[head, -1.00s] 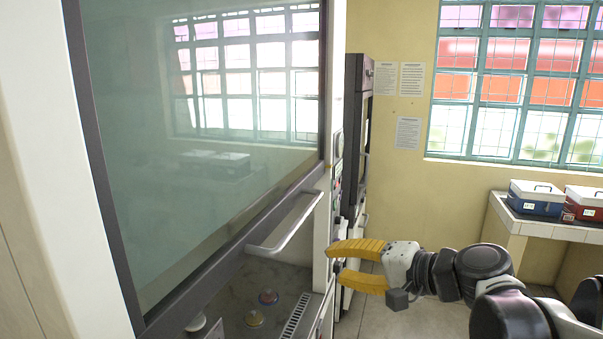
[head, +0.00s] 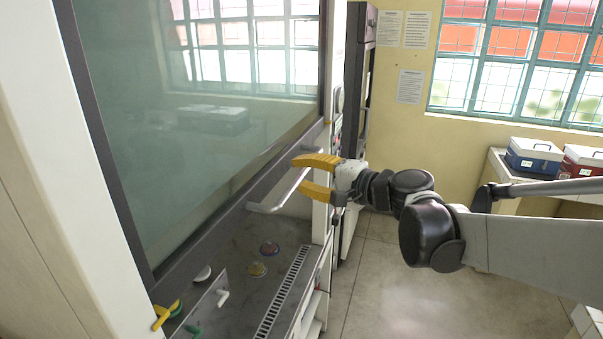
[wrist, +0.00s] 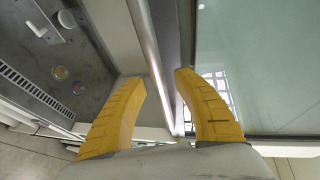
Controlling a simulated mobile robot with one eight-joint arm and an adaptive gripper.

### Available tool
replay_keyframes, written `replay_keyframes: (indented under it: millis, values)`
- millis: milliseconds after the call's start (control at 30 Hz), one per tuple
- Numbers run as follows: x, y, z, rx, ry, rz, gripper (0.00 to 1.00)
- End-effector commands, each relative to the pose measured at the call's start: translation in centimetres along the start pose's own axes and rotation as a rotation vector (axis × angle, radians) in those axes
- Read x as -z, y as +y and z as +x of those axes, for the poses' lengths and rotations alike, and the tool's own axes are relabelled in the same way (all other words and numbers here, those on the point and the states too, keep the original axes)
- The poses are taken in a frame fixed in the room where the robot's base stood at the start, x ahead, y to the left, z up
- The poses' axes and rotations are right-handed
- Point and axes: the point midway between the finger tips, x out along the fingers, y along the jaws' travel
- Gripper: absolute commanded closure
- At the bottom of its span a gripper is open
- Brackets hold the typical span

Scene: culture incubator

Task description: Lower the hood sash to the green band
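The hood sash (head: 200,130) is a large tinted glass pane in a dark frame, raised above the worktop. A pale handle bar (head: 285,195) runs along its lower frame; it also shows in the wrist view (wrist: 152,45). My gripper (head: 296,178) is open at the right end of the handle, with yellow fingers above and below it. In the wrist view the bar passes between the fingertips of my gripper (wrist: 160,75), with a gap visible on at least one side. I cannot make out the green band.
The hood worktop (head: 235,250) under the sash holds small round coloured pieces and a slotted grille (head: 283,290). A dark-framed cabinet (head: 358,90) stands just beyond the hood. Blue (head: 533,155) and red boxes sit on a bench at right. Open floor (head: 390,300) lies in front.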

Motion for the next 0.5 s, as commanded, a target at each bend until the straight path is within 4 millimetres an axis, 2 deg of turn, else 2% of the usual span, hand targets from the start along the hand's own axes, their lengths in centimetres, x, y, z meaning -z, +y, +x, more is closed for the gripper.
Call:
replay_keyframes:
  millis: [267, 300, 367, 400, 500]
  values:
    - [-0.02, -0.01, 0.13, 0.0, 0.0, 0.0, 0.65]
    - [-0.02, -0.02, 0.13, 0.0, 0.0, 0.0, 0.78]
    - [-0.02, -0.02, 0.12, 0.0, 0.0, 0.0, 0.96]
    - [-0.01, -0.02, 0.12, 0.0, 0.0, 0.0, 1.0]
    - [-0.01, -0.02, 0.11, 0.0, 0.0, 0.0, 1.0]
